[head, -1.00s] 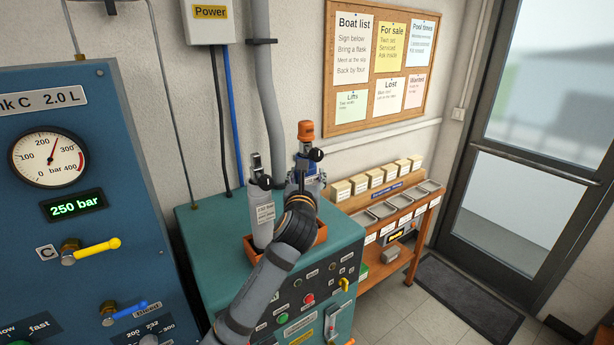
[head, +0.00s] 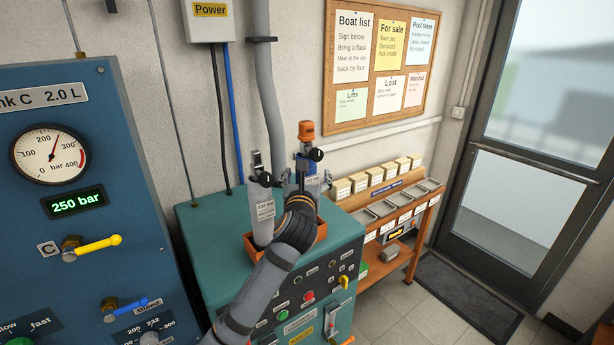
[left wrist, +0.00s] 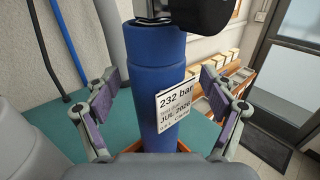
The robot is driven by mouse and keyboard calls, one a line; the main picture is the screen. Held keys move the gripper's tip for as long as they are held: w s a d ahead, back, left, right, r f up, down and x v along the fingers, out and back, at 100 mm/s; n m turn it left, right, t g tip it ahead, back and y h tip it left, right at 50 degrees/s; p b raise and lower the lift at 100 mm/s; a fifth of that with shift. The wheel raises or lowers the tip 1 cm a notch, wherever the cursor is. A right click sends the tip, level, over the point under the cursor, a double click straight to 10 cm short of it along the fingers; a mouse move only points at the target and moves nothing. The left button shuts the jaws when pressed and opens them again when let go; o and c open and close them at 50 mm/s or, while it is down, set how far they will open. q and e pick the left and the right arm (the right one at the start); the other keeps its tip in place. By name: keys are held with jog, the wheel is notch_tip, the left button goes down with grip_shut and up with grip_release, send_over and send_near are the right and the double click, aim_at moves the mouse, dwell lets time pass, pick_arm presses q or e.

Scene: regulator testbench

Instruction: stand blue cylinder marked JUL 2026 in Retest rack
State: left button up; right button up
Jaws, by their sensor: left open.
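The blue cylinder (left wrist: 155,75) stands upright in the left wrist view, with a white tag (left wrist: 174,108) reading 232 bar and JUL 2026. A valve with a black knob is on its top. In the head view its orange-capped valve (head: 306,131) rises above my left gripper (head: 298,184), and most of its body is hidden. My left gripper (left wrist: 160,110) is open, with one finger on each side of the cylinder and gaps to both. No Retest label is readable. My right gripper is not in view.
A grey cylinder (head: 263,212) with a valve stands close left in the same orange-brown tray (head: 321,233) on the teal cabinet (head: 205,228). A wooden bench (head: 410,250) with small boxes and trays is to the right. A blue gauge panel (head: 110,190) is at left.

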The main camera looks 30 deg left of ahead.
pick_arm(q)
jog(key=shift+f, duration=0.3)
jog(key=shift+s+d, duration=0.15)
jog(key=shift+s, duration=0.1)
jog(key=v, duration=0.7)
jog(key=shift+r, duration=0.2)
jog(key=shift+w, duration=0.1)
jog(key=shift+f, duration=0.1)
